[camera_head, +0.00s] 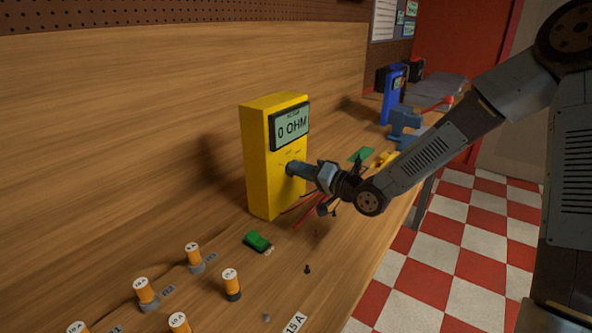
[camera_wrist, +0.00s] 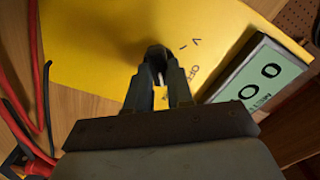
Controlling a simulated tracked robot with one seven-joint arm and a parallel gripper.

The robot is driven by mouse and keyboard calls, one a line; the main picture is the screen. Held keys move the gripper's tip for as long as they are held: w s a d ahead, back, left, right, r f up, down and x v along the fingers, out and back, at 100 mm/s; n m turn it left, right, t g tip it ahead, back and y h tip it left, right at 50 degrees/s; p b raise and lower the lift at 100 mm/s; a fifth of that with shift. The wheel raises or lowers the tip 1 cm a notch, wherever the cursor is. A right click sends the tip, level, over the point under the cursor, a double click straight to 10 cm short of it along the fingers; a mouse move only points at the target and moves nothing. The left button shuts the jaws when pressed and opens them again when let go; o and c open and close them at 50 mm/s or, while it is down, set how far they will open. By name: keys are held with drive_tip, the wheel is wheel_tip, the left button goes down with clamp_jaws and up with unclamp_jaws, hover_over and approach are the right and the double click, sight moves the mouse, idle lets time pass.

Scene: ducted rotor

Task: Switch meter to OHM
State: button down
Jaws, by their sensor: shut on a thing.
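The yellow meter (camera_head: 262,150) stands upright on the wooden bench, and its yellow face (camera_wrist: 110,40) fills much of the wrist view. Its display (camera_head: 290,127) reads "0 OHM" in the head view; part of the display (camera_wrist: 262,80) also shows in the wrist view. My gripper (camera_head: 290,169) is at the lower part of the meter's face. In the wrist view my gripper (camera_wrist: 158,62) is shut on the dark dial knob (camera_wrist: 158,52). Markings, including "OFF" and "V", show beside the knob. Most of the knob is hidden by the fingers.
Several orange cylinders (camera_head: 231,282) with labels stand at the front left of the bench. A green part (camera_head: 258,241) lies before the meter. Red leads (camera_wrist: 22,95) hang beside the meter. A blue device (camera_head: 393,95) and a vise (camera_head: 404,122) stand farther back.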

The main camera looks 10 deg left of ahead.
drive_tip(key=shift+w+d+f, duration=0.15)
drive_tip(key=shift+w+d, duration=0.15)
drive_tip(key=c, duration=1.3)
unclamp_jaws()
drive_tip(key=o, duration=0.3)
drive_tip(key=shift+a, duration=0.1)
drive_tip(key=shift+s, duration=0.1)
drive_tip(key=v, duration=1.3)
drive_tip(key=shift+s+d, duration=0.2)
drive_tip(key=shift+d, duration=0.15)
drive_tip(key=shift+f, duration=0.15)
